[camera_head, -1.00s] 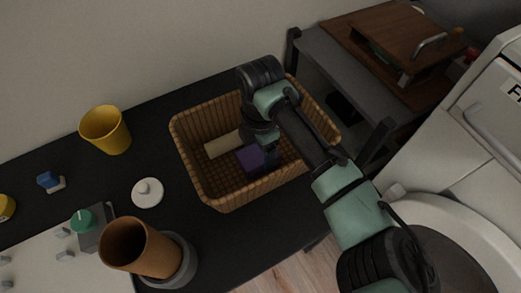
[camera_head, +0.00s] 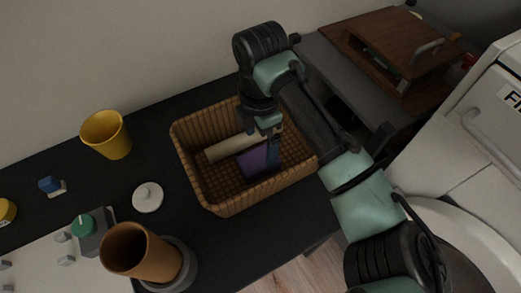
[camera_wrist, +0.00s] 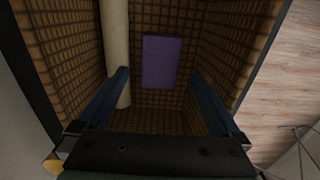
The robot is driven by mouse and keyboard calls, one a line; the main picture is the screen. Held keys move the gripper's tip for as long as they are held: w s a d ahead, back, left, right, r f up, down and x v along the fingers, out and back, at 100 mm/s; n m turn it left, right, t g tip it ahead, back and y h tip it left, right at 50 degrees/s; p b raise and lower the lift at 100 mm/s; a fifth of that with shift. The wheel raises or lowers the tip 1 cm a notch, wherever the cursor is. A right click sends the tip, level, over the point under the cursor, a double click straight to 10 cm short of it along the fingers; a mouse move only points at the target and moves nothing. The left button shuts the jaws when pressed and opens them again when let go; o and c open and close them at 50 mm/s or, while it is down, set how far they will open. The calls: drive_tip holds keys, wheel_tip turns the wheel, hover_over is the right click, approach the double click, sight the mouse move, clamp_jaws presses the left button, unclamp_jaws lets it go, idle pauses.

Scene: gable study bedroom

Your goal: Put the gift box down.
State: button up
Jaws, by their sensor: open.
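The gift box is a purple box (camera_head: 258,162) lying on the floor of a woven brown basket (camera_head: 234,205). In the wrist view the purple box (camera_wrist: 160,62) lies flat on the basket floor, ahead of the fingertips and apart from them. My gripper (camera_wrist: 160,82) is open and empty, its two dark blue fingers spread wide above the basket.
A beige roll (camera_head: 232,146) lies in the basket beside the box. A dark shelf unit with a wooden box (camera_head: 390,45) stands at the right.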

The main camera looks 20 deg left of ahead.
drive_tip(key=w+a+r+m+t+y, duration=0.25)
drive_tip(key=a+r, duration=0.25)
drive_tip(key=r, duration=0.3)
drive_tip(key=w+a+r+m+t+y, duration=0.1)
drive_tip(key=w+a+r+t+y, duration=0.15)
drive_tip(key=a+r, duration=0.35)
wheel_tip(320, 180, up, 31)
drive_tip(key=m+t+y, duration=0.4)
drive_tip(key=m+t, duration=1)
hover_over(260, 158)
drive_tip(key=w, duration=0.4)
drive_tip(key=s+d+r+m+t+h, duration=0.3)
drive_tip(key=s+d+m+t+h, duration=0.1)
drive_tip(key=d, duration=0.3)
drive_tip(key=s+d+r+m+t+h, duration=0.4)
drive_tip(key=s+d+m+h, duration=0.1)
drive_tip(key=d+m, duration=0.2)
drive_tip(key=shift+s+r, duration=0.3)
drive_tip(key=shift+s, duration=0.05)
